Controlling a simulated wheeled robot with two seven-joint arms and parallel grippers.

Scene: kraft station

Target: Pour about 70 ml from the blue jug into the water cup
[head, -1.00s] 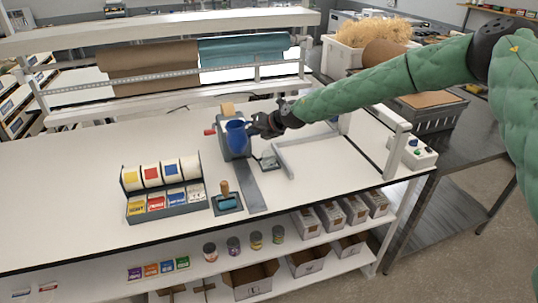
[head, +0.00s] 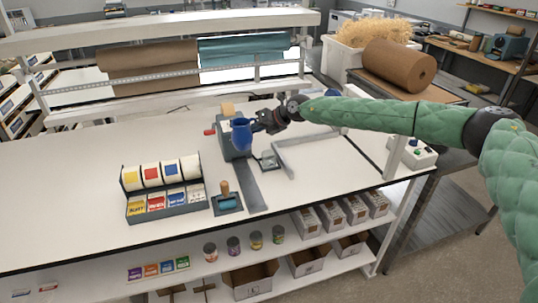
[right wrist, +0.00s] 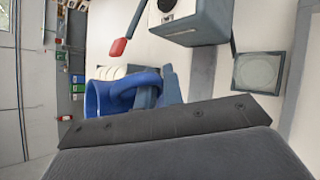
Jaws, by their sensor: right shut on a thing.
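The blue jug (head: 241,135) is held above the white table by my right gripper (head: 258,124). The gripper reaches it from the right and is shut on it. In the head view the jug looks roughly upright. The right wrist view shows the jug's rim and handle (right wrist: 125,92) beyond my dark gripper body. A small square pad (head: 268,160) lies on the table to the right of and below the jug. In the right wrist view a pale round shape (right wrist: 257,72) is on it; I cannot tell whether this is the water cup. My left gripper is out of view.
A grey dispenser (head: 226,142) with a red handle (head: 209,132) stands just behind and left of the jug. A grey angled frame (head: 300,140) lies to the right. The left table surface is clear.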

